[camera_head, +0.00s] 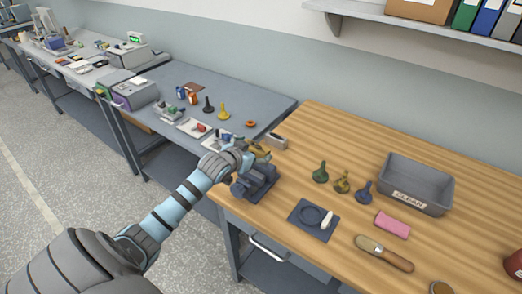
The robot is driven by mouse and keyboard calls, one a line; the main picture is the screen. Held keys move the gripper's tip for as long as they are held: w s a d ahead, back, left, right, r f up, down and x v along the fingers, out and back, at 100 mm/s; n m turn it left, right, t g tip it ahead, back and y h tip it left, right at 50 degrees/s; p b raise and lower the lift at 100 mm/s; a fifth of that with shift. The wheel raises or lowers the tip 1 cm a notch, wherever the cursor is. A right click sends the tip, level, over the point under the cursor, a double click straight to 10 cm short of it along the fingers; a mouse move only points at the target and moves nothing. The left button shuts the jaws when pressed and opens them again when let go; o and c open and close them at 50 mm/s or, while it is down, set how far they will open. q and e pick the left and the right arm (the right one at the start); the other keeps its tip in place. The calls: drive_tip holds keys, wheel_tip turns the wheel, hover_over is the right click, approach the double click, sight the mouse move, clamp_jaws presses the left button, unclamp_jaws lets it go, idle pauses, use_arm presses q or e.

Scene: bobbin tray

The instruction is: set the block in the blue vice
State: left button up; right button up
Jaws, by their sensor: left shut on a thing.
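The blue vice (262,186) stands at the left front corner of the wooden bench. My left arm reaches in from the lower left, and my left gripper (249,158) is shut just above the vice. A small yellow-brown piece, seemingly the block (260,149), shows at the gripper's fingers. The fingers cover much of it, so I cannot tell whether it touches the vice jaws. My right gripper is not in view.
To the right are several small funnel-shaped items, a grey bin (447,194), a dark mat (301,219), a pink block (392,225) and a brush (384,253). Bare wood lies between vice and mat.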

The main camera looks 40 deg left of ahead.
sight(258, 166)
use_arm(q)
drive_tip(key=shift+w+a+f, duration=0.15)
drive_tip(key=shift+f, duration=0.05)
wheel_tip(258, 166, down, 2)
drive_tip(key=shift+f, duration=0.1)
wheel_tip(258, 166, down, 3)
drive_tip(key=b, duration=0.3)
drive_tip(key=shift+r, duration=0.2)
drive_tip(key=shift+f+b, duration=1.05)
drive_tip(key=shift+f, duration=0.75)
drive_tip(key=o, duration=1.9)
drive_tip(key=shift+o, duration=0.2)
